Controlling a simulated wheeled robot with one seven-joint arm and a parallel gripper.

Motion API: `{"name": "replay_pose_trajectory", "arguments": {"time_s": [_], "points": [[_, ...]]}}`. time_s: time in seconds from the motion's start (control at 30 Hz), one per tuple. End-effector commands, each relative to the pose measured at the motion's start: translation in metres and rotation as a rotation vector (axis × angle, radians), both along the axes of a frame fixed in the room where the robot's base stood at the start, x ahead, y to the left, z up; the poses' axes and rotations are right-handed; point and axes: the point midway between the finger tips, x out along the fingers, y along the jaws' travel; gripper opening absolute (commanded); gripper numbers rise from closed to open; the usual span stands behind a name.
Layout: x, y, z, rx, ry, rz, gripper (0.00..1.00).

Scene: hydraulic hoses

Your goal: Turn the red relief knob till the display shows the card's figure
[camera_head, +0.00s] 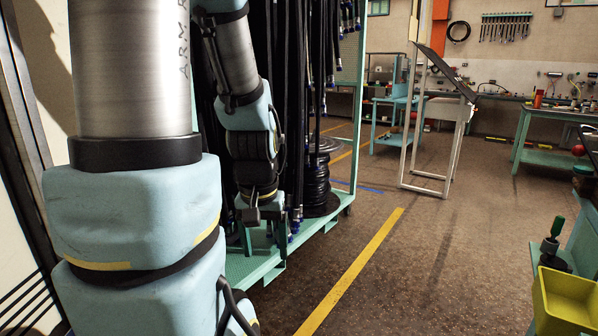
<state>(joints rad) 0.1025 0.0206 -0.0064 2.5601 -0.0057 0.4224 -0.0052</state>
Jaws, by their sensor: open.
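I cannot pick out the red relief knob, the display or the card for certain in the head view. A small round red thing (578,150) shows at the right edge by a bench; I cannot tell what it is. A dark tilted panel (448,72) stands on a pale metal frame at the back, seen nearly edge-on, so its face cannot be read. My arm fills the left side, and my gripper (262,214) hangs low in front of the hose rack. It is small and dark; it is open, with nothing visible in it.
A green rack (343,100) of black hoses stands close behind my arm. A yellow bin (563,298) and a green-handled tool (553,238) are on a bench at lower right. Workbenches line the back. The floor (420,260) with a yellow stripe (352,270) is clear between.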

Motion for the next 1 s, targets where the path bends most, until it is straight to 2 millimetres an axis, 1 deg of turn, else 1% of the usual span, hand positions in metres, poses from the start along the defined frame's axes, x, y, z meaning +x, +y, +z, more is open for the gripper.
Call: {"name": "replay_pose_trajectory", "arguments": {"time_s": [0.03, 0.1, 0.2, 1.0], "points": [[0.000, 0.000, 0.020, 0.000, 0.000, 0.000, 0.76], [0.000, 0.000, 0.027, 0.000, 0.000, -0.001, 0.76], [0.000, 0.000, 0.032, 0.000, 0.000, -0.001, 0.76], [0.000, 0.000, 0.030, 0.000, -0.001, -0.001, 0.76]]}}
